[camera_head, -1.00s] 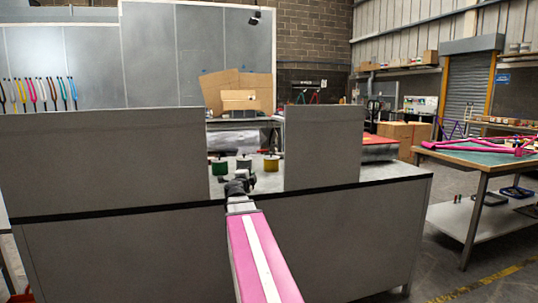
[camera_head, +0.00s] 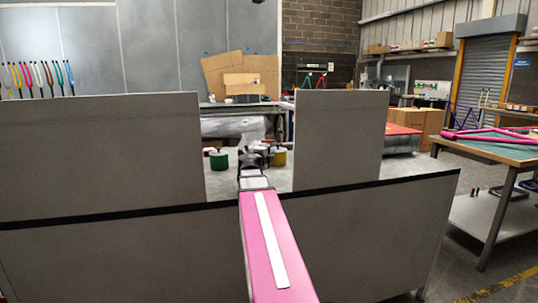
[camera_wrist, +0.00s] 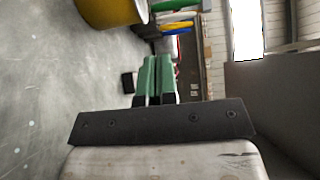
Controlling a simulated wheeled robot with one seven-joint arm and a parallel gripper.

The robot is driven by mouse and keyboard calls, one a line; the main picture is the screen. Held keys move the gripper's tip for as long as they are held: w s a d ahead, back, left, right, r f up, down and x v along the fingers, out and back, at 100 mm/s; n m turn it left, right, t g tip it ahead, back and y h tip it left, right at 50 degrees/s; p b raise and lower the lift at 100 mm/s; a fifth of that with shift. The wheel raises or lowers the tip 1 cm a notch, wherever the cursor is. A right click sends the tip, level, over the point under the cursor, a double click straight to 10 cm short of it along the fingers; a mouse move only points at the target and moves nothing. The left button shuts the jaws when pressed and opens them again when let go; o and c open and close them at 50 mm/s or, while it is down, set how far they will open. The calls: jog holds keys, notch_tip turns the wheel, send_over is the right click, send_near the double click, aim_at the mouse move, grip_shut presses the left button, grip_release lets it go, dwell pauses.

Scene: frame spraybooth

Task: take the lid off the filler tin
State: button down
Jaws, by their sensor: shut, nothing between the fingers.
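Tins with dark lids stand on a grey worktop behind the gap in a grey partition. A green tin (camera_head: 219,159) is left of my gripper (camera_head: 256,155) in the head view, and a yellow tin (camera_head: 280,157) is just right of it. My gripper and wrist hide most of the space between them. No label can be read, so I cannot tell which is the filler tin. In the wrist view the yellow tin (camera_wrist: 112,12) is at the top left, apart from my gripper's green fingers (camera_wrist: 157,62). The fingers are together and empty.
Grey partition panels (camera_head: 100,150) (camera_head: 338,140) flank the gap. A small black object (camera_wrist: 128,82) lies by my fingers in the wrist view. Coloured forks (camera_head: 37,76) hang at the back left. A bench (camera_head: 505,150) with a pink frame (camera_head: 490,136) stands at the right.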

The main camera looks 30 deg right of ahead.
aim_at(274, 149)
jog(key=x, duration=0.8)
jog(key=shift+w, duration=0.15)
jog(key=w, duration=0.2)
jog(key=shift+w+d, duration=0.25)
jog(key=shift+w, duration=0.05)
jog(key=shift+w+d, duration=0.1)
jog(key=shift+w, duration=0.4)
jog(key=w, duration=0.2)
jog(key=shift+w+d, duration=0.35)
jog(key=shift+s, duration=0.1)
jog(key=shift+s, duration=0.1)
